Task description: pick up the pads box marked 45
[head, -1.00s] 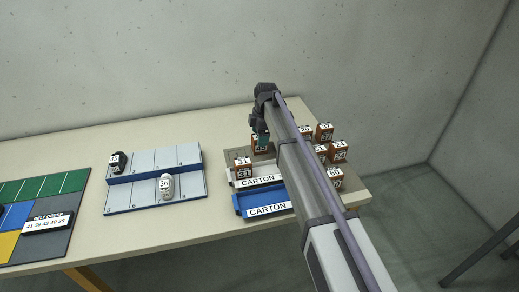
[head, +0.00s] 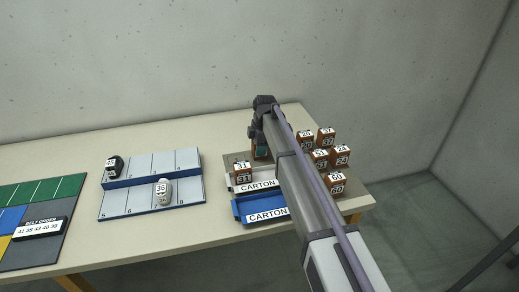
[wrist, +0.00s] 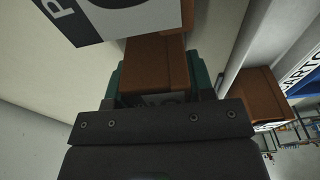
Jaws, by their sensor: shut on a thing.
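My gripper (head: 261,146) is at the back of the table, behind the white carton tray. In the wrist view its green fingers (wrist: 157,82) are shut on a brown box (wrist: 157,62), one finger on each side. In the head view a little of this box (head: 261,154) shows below the fingers, partly covered by the arm. Its number cannot be read in either view, so I cannot tell whether it is marked 45. I cannot tell whether it touches the table.
A brown box marked 31 (head: 243,174) stands close by on the left. Several numbered boxes (head: 320,158) cluster right of my arm. A blue carton tray (head: 239,209) lies in front.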

